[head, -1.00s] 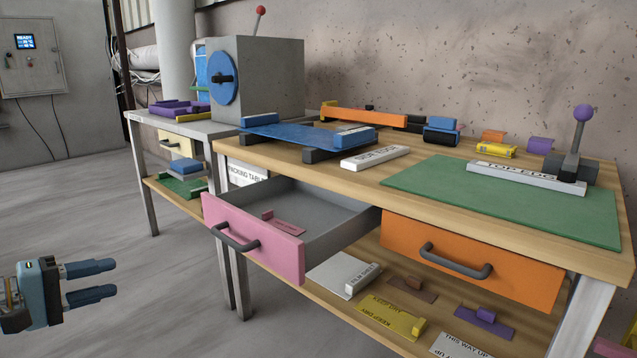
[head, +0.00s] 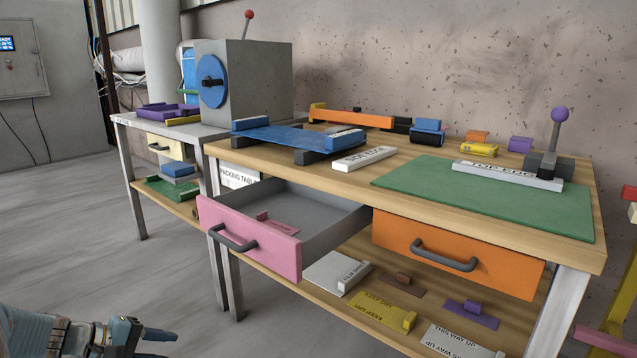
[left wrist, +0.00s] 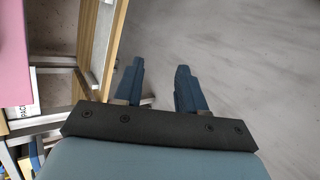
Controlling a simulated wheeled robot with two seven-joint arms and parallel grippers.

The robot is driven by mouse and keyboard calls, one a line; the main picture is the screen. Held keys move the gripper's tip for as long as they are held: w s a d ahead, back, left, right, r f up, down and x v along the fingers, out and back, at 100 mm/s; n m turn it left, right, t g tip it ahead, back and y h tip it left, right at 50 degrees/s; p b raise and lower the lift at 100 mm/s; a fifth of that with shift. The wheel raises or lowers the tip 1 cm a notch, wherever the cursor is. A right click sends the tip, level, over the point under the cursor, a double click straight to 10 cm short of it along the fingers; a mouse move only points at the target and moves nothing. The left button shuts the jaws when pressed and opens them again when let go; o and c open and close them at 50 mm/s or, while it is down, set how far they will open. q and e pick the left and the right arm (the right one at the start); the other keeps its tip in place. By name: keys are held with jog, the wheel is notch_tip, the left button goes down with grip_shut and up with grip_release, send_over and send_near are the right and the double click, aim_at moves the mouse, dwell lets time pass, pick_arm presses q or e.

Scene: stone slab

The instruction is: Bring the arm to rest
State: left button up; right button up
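My left gripper (head: 158,338) is at the bottom left of the head view, partly cut off by the lower edge. It is low, in front of the workbench and apart from it. In the left wrist view its two blue fingers (left wrist: 160,88) stand apart with bare floor between them, so it is open and empty. My right gripper is in neither view.
The pink drawer (head: 250,240) is pulled out of the wooden bench (head: 330,186), toward my left arm. The orange drawer (head: 455,252) is shut. A grey-topped table (head: 125,117) stands at the left. The grey floor (head: 70,215) at the left is clear.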

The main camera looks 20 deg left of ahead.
pick_arm(q)
jog(key=s+d+f+m+g+y+p, duration=0.1)
jog(key=d+f+m+g, duration=0.25)
jog(key=d+f, duration=0.65)
jog(key=d+f+m+g+y+p, duration=0.15)
jog(key=d+f+g, duration=0.35)
jog(key=d+f, duration=0.5)
jog(key=s+d+f+m, duration=0.2)
jog(key=d+f+m, duration=0.1)
jog(key=d, duration=0.4)
jog(key=s+d+f+m+p, duration=0.1)
jog(key=s+d+f+m, duration=0.2)
jog(key=d, duration=0.4)
notch_tip(320, 180, down, 2)
jog(key=shift+s+d+f+m, duration=0.1)
jog(key=shift+s+d+m, duration=0.2)
jog(key=shift+m, duration=0.5)
